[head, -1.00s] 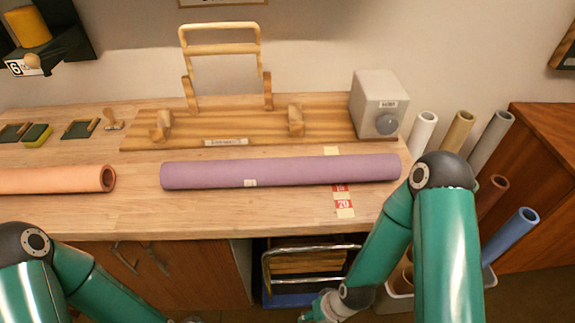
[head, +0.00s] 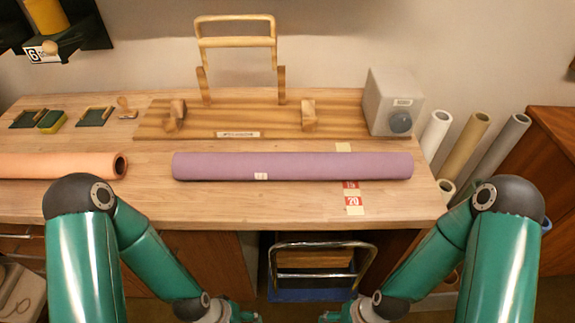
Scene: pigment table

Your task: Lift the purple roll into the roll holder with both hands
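The purple roll (head: 292,166) lies flat across the middle of the wooden table, with a small pale label on its front. The roll holder (head: 225,121) stands behind it, a wooden base with several upright pegs and a raised frame (head: 235,42) at the back. My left gripper (head: 250,317) and my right gripper (head: 331,316) are low at the bottom edge, in front of the table and below its top. Both are apart from the roll and mostly cut off by the picture edge, so their fingers are not clear.
A peach roll (head: 60,165) lies at the left of the table. Several upright rolls (head: 468,145) stand beyond the table's right end. Small green pads (head: 51,121) lie at the back left.

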